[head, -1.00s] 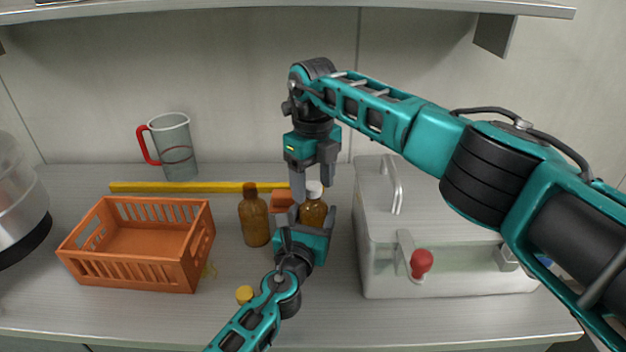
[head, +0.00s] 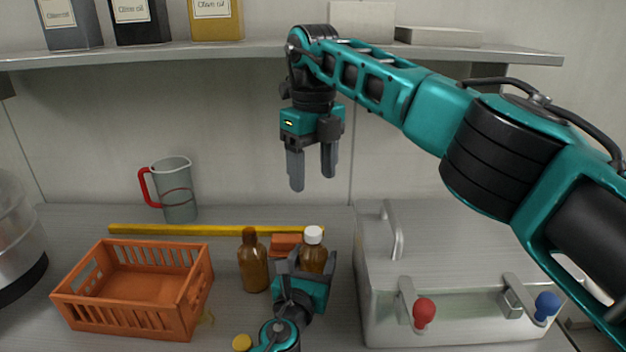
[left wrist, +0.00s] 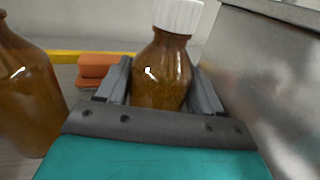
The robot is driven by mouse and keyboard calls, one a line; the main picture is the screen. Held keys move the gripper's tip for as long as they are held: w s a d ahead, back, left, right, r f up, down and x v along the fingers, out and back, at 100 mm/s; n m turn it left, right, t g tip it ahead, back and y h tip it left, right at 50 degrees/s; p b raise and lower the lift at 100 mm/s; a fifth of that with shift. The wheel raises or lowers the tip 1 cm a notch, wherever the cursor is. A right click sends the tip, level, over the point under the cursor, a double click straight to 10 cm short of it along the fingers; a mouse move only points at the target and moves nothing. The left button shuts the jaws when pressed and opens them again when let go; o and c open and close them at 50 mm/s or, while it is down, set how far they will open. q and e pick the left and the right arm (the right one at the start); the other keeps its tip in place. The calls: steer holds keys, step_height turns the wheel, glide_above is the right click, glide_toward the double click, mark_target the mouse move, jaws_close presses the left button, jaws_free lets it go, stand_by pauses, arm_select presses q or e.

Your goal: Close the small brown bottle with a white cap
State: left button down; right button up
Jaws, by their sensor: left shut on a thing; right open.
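A small brown bottle (head: 313,260) stands upright on the bench, and a white cap (head: 313,234) sits on its neck. My left gripper (head: 304,270) is shut around the bottle's body. In the left wrist view the bottle (left wrist: 162,75) stands between the fingers, with the white cap (left wrist: 178,15) on top, cut off by the upper edge. My right gripper (head: 313,180) is open and empty, above the capped bottle and apart from it.
Another brown bottle (head: 252,262) stands just left. Orange blocks (head: 286,243) and a yellow bar (head: 200,230) lie behind. An orange crate (head: 130,310) is at left, a jug (head: 178,195) behind it. A metal box (head: 440,250) stands close right. A yellow cap (head: 242,342) lies in front.

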arm_select(q)
steer(key=shift+c, duration=0.4)
jaws_free()
steer(key=v, duration=1.3)
steer(key=shift+f, duration=0.1)
